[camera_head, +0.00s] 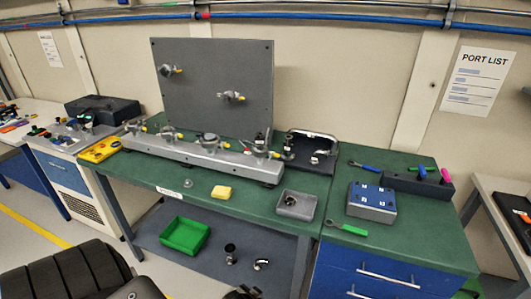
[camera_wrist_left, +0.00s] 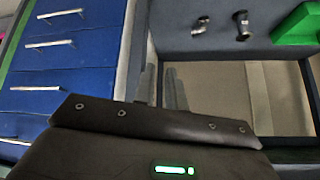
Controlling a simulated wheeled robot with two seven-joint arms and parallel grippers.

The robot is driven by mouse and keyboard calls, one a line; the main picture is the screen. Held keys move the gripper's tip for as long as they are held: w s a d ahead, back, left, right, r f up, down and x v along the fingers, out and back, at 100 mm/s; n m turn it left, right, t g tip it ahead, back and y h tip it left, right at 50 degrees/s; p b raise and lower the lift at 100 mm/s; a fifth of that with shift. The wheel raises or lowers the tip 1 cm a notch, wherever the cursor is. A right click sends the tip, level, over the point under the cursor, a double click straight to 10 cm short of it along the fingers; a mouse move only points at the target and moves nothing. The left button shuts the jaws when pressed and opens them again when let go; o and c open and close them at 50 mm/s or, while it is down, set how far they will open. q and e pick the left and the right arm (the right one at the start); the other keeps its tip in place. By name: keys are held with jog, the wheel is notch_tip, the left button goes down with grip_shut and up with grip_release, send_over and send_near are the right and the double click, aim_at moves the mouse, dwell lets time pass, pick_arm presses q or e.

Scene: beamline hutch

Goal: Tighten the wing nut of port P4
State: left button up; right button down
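A grey beam rail (camera_head: 200,155) on the green bench carries several metal flange ports with clamps, among them one near the middle (camera_head: 209,141) and one at the right end (camera_head: 261,143). An upright grey panel (camera_head: 210,50) behind carries two more ports, upper left (camera_head: 169,71) and lower right (camera_head: 232,96). Some clamps show yellow parts. Port labels are too small to read, so I cannot tell which is P4. My right gripper is not in view.
A green bin (camera_head: 185,235) and two metal fittings are on the lower shelf. Blue drawers (camera_wrist_left: 60,60) stand alongside. The bench's front middle is mostly clear.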

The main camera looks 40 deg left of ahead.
pick_arm(q)
jog(key=w+a+r+n+t+y+p, duration=0.15)
jog(key=w+r, duration=0.25)
jog(key=r, duration=0.7)
jog(key=w+a+r+t, duration=0.2)
jog(key=w+a+r, duration=0.15)
jog(key=r, duration=0.75)
jog(key=n+t+y, duration=0.3)
jog(key=t, duration=0.3)
send_near(270, 156)
jog(key=r+p+x, duration=0.1)
jog(key=p+x, duration=0.1)
jog(key=x, duration=0.5)
jog(key=shift+r+p, duration=0.25)
jog(key=shift+p, duration=0.1)
jog(key=shift+a+m, duration=0.1)
jog(key=shift+m, duration=0.15)
